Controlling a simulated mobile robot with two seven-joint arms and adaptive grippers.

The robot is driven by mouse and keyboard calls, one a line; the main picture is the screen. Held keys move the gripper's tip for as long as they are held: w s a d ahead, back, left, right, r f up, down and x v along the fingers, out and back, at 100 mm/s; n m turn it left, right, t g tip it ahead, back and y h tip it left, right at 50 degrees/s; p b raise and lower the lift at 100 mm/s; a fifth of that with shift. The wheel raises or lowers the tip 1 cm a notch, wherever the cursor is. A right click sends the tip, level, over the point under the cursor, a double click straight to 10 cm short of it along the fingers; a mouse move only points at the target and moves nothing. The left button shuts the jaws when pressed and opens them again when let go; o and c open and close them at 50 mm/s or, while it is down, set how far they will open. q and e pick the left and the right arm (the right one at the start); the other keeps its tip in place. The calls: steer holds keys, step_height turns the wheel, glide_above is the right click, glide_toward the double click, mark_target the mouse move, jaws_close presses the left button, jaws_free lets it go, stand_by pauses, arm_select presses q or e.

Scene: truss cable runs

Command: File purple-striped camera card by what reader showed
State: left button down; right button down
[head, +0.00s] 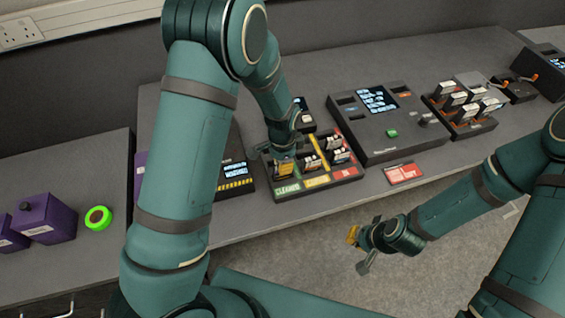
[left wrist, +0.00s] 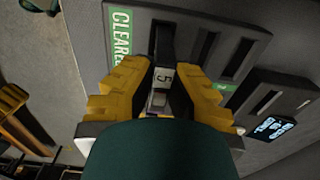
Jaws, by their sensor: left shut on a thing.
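My left gripper (head: 283,163) is low over the green CLEARED section of the sorting tray (head: 318,184). In the left wrist view its yellow fingers (left wrist: 165,85) are shut on a dark card with a white label reading 5 (left wrist: 163,76). The card is at a slot beside the green CLEARED label (left wrist: 122,36); I cannot tell how deep it sits. My right gripper (head: 359,250) is open and empty over the floor.
Several cards stand in a rack (head: 468,128) right of the reader. Other cards stand in the tray's yellow and red sections. A red-and-white sign (head: 403,173) lies in front of the reader.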

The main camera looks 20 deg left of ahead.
arm_select(q)
steer(key=shift+f+b, duration=1)
steer(key=shift+f, duration=0.15)
stand_by(1.4)
steer(key=c, duration=0.6)
jaws_free()
steer(key=shift+r+p, duration=2.65)
steer(key=shift+r, duration=1.2)
steer(key=shift+f, duration=0.1)
